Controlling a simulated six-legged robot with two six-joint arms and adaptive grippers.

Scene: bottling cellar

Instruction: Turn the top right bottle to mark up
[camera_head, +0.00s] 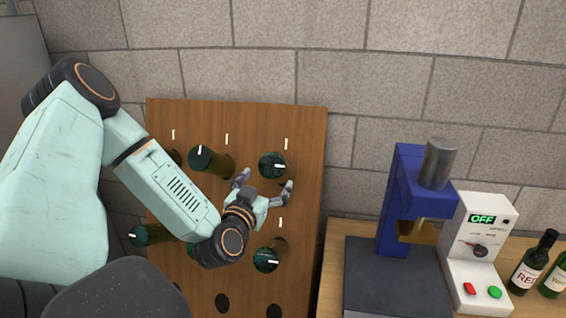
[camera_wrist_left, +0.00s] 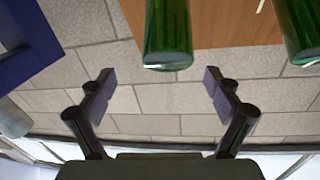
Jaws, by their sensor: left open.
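The top right bottle (camera_head: 270,160) sticks out of the wooden rack (camera_head: 310,130), its dark green base facing me. The white mark on its base lies on the right side, roughly level, not at the top. A white tick on the board stands above it. My left gripper (camera_head: 264,183) is open, its two fingers just below the bottle, one to each side, with nothing between them. In the left wrist view the open fingers (camera_wrist_left: 158,85) show with a green bottle (camera_wrist_left: 167,35) beyond them, apart from them; it looks like the same bottle. My right gripper is out of view.
More bottles sit in the rack: top middle (camera_head: 205,160), lower right (camera_head: 267,256) and left (camera_head: 140,236). Empty holes show at the bottom. A blue press (camera_head: 400,190), a control box (camera_head: 475,240) and wine bottles (camera_head: 530,262) stand on a bench at right.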

